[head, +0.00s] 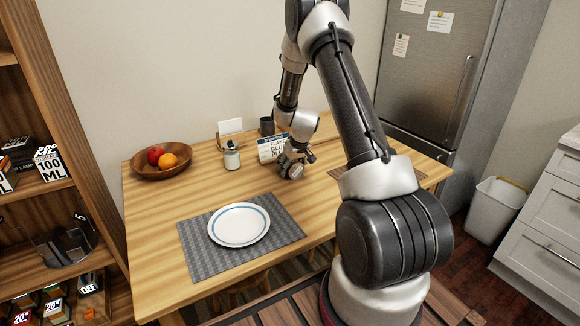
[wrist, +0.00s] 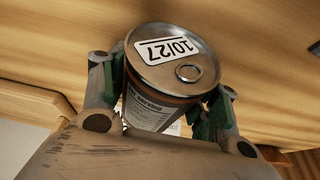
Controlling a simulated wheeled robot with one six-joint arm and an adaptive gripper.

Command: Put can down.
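The can (wrist: 165,75) has a silver lid with a ring pull, a white "10/27" label on top and a dark printed side. It sits between the two green-padded fingers of my gripper (wrist: 168,100) in the wrist view, and the pads appear to press on its sides. In the head view my gripper (head: 296,160) is low over the wooden table (head: 155,215), behind and right of the plate. The can cannot be made out there. I cannot tell whether its base touches the table.
Behind are a dark mug (head: 267,126) and a small jar (head: 231,157). A fruit bowl (head: 148,174) is at the left. A white plate (head: 239,226) lies on a grey mat (head: 200,255) in front.

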